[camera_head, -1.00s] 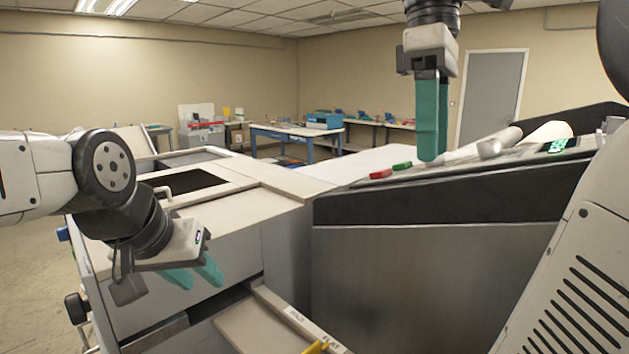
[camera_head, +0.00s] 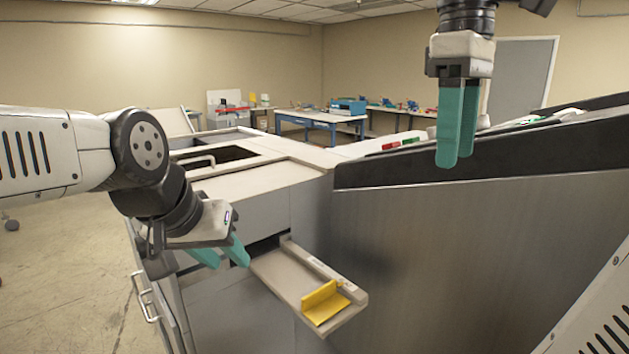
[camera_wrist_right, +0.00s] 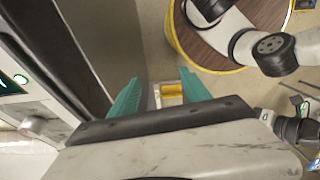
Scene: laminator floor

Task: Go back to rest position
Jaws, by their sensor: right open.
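My left gripper (camera_head: 222,254) hangs at the left in the head view, beside the machine's pulled-out tray (camera_head: 283,275). Its two teal fingers point down and stand apart, with nothing seen between them. My right gripper (camera_head: 457,125) points down at the upper right, in front of the dark sloped panel (camera_head: 560,140) of the machine. Its fingers overlap in that view, but the right wrist view shows them (camera_wrist_right: 158,90) well apart and empty. The tray's yellow block (camera_head: 326,302) shows below and between those fingers in the wrist view (camera_wrist_right: 173,90).
The large grey machine (camera_head: 470,260) fills the right and middle, close to both arms. Red and green buttons (camera_head: 400,143) sit on its top. A blue table (camera_head: 320,120) stands behind. Bare floor (camera_head: 70,260) lies at the left.

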